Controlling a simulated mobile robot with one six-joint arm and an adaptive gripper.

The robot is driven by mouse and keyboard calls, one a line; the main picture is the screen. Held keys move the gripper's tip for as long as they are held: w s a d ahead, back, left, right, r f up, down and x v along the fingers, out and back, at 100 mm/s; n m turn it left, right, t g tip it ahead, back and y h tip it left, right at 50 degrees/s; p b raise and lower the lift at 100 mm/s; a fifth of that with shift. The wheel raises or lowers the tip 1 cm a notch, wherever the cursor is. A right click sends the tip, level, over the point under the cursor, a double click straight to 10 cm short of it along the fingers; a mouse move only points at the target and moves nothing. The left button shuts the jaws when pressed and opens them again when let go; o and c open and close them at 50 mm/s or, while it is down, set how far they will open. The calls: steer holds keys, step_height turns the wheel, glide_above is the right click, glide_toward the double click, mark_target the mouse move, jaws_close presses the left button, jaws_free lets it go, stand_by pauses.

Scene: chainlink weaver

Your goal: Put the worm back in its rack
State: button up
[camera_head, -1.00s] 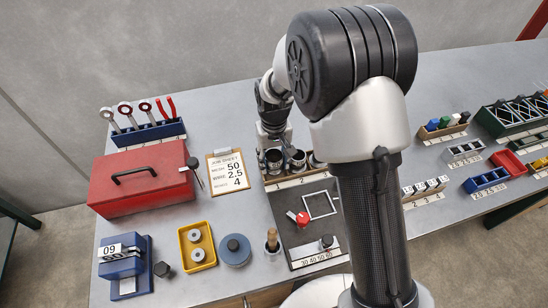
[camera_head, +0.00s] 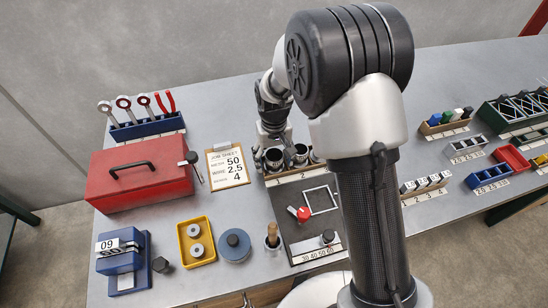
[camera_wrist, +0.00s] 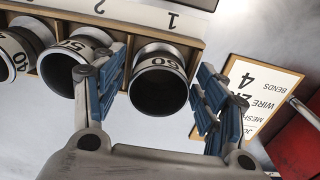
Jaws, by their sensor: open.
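My gripper (camera_wrist: 165,95) is open, its two blue-padded fingers standing on either side of a dark hollow cylinder with a pale numbered band, the worm marked 60 (camera_wrist: 158,85). It sits at the end of a wooden rack (camera_wrist: 196,47). Whether the fingers touch it, I cannot tell. Beside it in the rack are worms marked 50 (camera_wrist: 62,62) and 40 (camera_wrist: 27,40), the former partly behind a finger. In the head view my gripper (camera_head: 272,138) is over the rack, and two dark open cylinders (camera_head: 301,153) show there; my arm hides the rest.
A job sheet clipboard (camera_head: 228,167) and a red toolbox (camera_head: 140,180) stand left of the rack. A dark plate (camera_head: 290,225) with a red knob lies in front. A yellow tray (camera_head: 197,242) and a blue disc (camera_head: 235,245) sit nearer the front edge.

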steer(key=shift+r, duration=0.1)
step_height(320, 180, up, 12)
stand_by(0.5)
stand_by(0.5)
steer(key=s+d+r+m+t, duration=0.1)
steer(key=s+d+r+t, duration=0.1)
steer(key=s+d+r, duration=0.9)
steer(key=s+d+r+m+t, duration=0.1)
steer(key=s, duration=0.6)
steer(key=s+d+r+m+t, duration=0.1)
steer(key=s+d, duration=0.1)
steer(key=s, duration=0.5)
steer(key=shift+s+d+t, duration=0.25)
steer(key=shift+s+t, duration=0.05)
steer(key=shift+s, duration=0.05)
